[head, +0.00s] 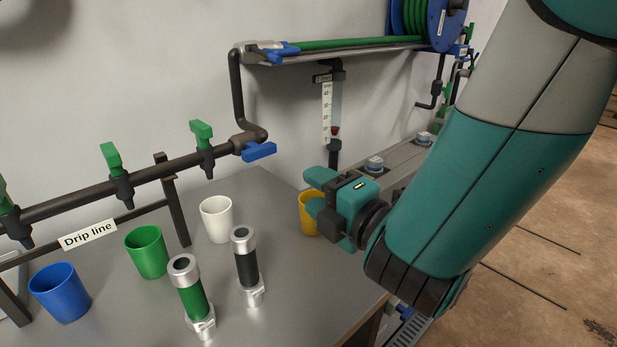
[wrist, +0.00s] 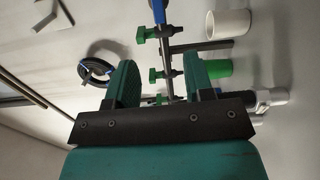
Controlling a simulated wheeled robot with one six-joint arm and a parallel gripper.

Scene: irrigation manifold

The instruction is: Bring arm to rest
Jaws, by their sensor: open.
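My gripper (head: 314,190) is at the centre right of the head view, above the right part of the grey bench (head: 285,290). Its teal fingers point left along the bench. In the wrist view the two fingers (wrist: 165,85) stand apart with nothing between them. A yellow cup (head: 306,222) is behind the gripper and partly hidden by it; I cannot tell whether they touch. My arm reaches in from the upper right of the head view.
A white cup (head: 216,219), a green cup (head: 147,252) and a blue cup (head: 60,293) stand on the bench. A green-bodied cylinder (head: 191,298) and a black-bodied cylinder (head: 246,266) stand in front. The drip line pipe (head: 150,172) with green valves runs behind. Open floor (head: 545,240) lies right.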

